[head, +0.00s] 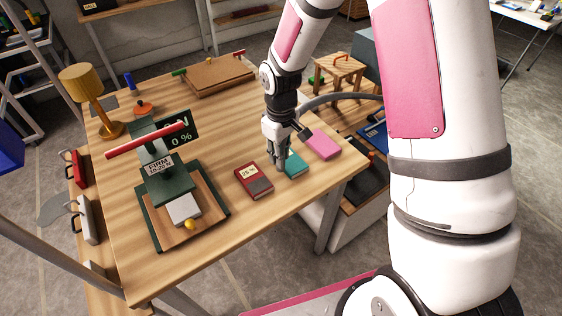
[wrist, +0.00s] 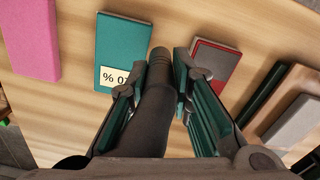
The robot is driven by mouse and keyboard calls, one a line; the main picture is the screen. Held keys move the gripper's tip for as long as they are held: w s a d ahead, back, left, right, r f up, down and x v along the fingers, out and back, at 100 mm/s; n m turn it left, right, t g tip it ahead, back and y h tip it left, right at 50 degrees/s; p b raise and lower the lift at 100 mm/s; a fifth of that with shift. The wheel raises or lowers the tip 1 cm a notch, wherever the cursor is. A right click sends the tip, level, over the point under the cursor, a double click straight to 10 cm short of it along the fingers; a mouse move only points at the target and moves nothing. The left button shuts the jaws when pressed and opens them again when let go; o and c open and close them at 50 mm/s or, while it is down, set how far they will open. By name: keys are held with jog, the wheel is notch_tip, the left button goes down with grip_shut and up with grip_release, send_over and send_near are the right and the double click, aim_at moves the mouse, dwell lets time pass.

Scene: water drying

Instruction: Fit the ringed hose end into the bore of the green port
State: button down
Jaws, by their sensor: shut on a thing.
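My gripper (head: 281,160) points down over the right part of the table. In the wrist view its two teal-padded fingers (wrist: 162,82) are shut on a dark grey hose (wrist: 152,125). The ribbed, ringed hose end (wrist: 159,62) sticks out past the fingertips, over bare wood between a teal block and a red block. In the head view the grey hose (head: 340,98) arcs off to the right behind the arm. A dark green press-like stand (head: 165,183) with a red bar is left of my gripper. I cannot make out a green port's bore in either view.
The teal block (head: 296,163), the red block (head: 254,181) and a pink block (head: 322,145) lie close around my gripper. A brown board (head: 217,78) and a yellow lamp (head: 88,90) stand farther back. The wood between the board and the red block is clear.

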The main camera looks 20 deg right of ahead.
jog(key=shift+f, duration=1.65)
jog(key=shift+f, duration=0.1)
jog(key=c, duration=1.4)
grip_release()
jog(key=shift+c, duration=0.2)
